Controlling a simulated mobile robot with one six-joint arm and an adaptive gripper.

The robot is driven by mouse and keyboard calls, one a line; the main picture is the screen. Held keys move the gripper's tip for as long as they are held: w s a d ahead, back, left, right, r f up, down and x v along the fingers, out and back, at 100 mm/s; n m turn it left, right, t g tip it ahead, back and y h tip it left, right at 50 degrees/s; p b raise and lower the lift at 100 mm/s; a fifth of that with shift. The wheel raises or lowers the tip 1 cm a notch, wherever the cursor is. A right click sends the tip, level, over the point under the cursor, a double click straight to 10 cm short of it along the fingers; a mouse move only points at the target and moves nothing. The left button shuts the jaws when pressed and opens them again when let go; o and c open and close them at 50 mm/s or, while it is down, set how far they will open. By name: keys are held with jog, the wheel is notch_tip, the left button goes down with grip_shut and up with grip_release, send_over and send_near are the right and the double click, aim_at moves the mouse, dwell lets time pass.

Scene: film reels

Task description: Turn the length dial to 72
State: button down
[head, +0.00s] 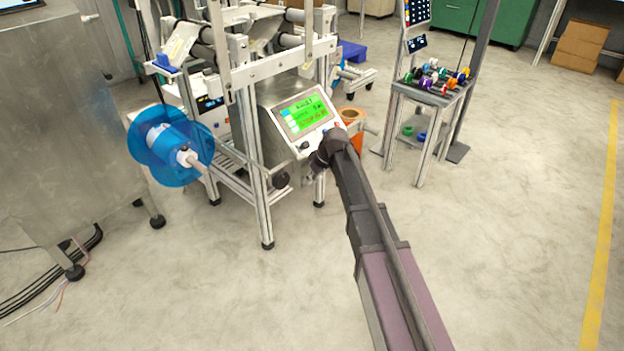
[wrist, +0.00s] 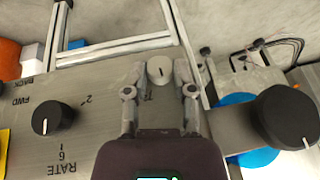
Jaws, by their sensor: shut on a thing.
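In the wrist view, a small grey-capped dial (wrist: 160,69) with a dark pointer line sits between the fingertips of my gripper (wrist: 160,80). The fingers close on it from both sides. I take it as the length dial, but its name and most of its scale are hidden by my gripper, so I cannot read its setting. In the head view, my gripper (head: 317,168) is at the lower edge of the control panel (head: 272,110), below its green screen (head: 303,115). The dial cannot be made out there.
A black knob (wrist: 53,118) marked RATE is left of my gripper in the wrist view. A larger black knob (wrist: 290,116) is at the right. A blue reel (head: 170,146) stands left of the panel. A small table (head: 431,95) holds coloured parts. The foreground floor is clear.

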jog(key=shift+f, duration=0.1)
jog(key=g+y+b, duration=0.2)
jog(key=m+g+y+b, duration=0.1)
jog(key=shift+w+d+f+g+b, duration=0.1)
jog(key=shift+w+f+g+b, duration=0.2)
jog(key=shift+g+b, duration=0.1)
jog(key=shift+g+y+b, duration=0.7)
jog(key=shift+y+b, duration=0.1)
jog(key=shift+b, duration=0.2)
jog(key=shift+m+g+y+b, duration=0.3)
jog(key=shift+b, duration=0.15)
jog(key=shift+r, duration=0.15)
jog(key=shift+c, duration=2.2)
grip_release()
jog(key=shift+d, duration=0.1)
